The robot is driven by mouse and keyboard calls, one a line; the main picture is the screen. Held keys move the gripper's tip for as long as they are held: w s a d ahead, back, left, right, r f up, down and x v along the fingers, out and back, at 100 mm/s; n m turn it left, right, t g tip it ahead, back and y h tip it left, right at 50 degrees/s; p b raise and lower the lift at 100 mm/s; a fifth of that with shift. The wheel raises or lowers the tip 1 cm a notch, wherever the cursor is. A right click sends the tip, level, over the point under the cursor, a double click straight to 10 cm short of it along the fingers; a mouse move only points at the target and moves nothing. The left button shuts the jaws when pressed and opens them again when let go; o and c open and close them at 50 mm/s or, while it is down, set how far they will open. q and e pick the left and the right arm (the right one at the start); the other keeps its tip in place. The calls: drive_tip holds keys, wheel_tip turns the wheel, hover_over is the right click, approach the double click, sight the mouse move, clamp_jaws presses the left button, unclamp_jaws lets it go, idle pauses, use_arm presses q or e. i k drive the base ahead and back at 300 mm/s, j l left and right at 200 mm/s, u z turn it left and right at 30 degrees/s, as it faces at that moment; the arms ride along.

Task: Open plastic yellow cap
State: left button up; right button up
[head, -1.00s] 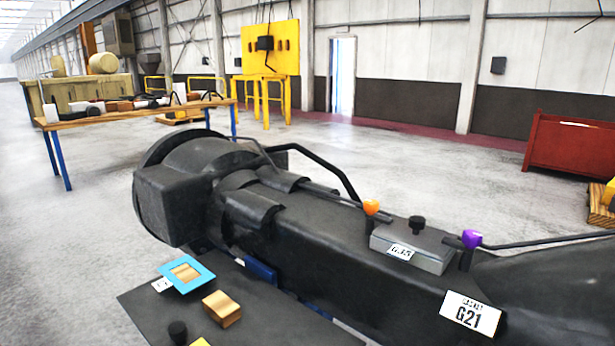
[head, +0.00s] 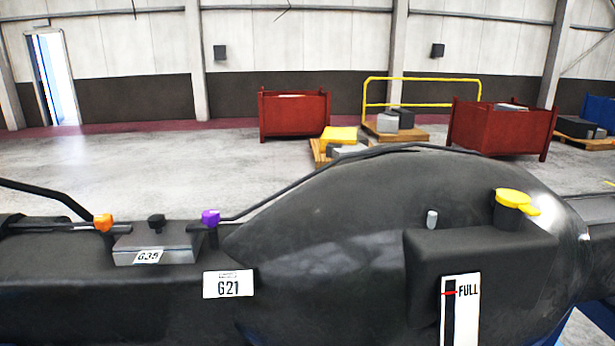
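The yellow plastic cap (head: 512,198) sits on a short black neck (head: 506,216) at the right of the large dark machine body (head: 350,215). It has a tab sticking out to the right and appears to cover the neck. Below it to the left is a white level gauge marked FULL (head: 461,305) with a red mark near its top. A small grey peg (head: 432,219) stands left of the cap. Neither of my grippers shows in the head view, and nothing touches the cap.
A grey box labelled G35 (head: 180,250), an orange knob (head: 103,222), a purple knob (head: 210,217) and a G21 plate (head: 228,284) are on the machine's left. Red bins (head: 295,115) and a yellow rail (head: 425,79) stand behind, across open floor.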

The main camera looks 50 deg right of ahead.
sight(509, 198)
drive_tip(key=z, duration=2.65)
